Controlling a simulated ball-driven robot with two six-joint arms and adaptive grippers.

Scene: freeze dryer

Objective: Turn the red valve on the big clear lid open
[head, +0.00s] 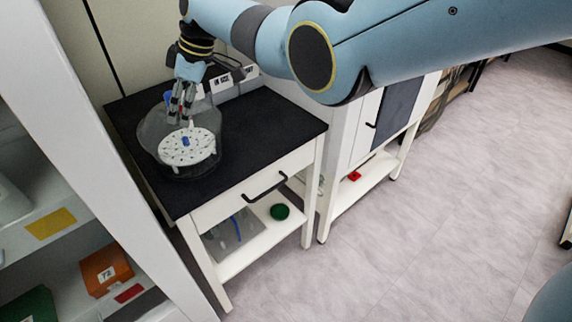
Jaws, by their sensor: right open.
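The big clear lid (153,130) stands on the black-topped bench at the upper left. A white perforated disc (200,152) with dark spots and a small blue piece (185,141) shows at it. My right gripper (181,116) comes down from above, fingers pointing down, in front of the upper part of the lid. Its fingers are apart and I see nothing held between them; I cannot tell whether they touch the lid. I cannot make out the red valve on the lid; the gripper may hide it. My left gripper is not in view.
The black bench top (265,120) is clear to the right of the lid. Power sockets (222,84) sit behind it. A white shelf unit with an orange box (105,268) stands at left. A green round item (280,211) and a red item (354,175) lie on low shelves.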

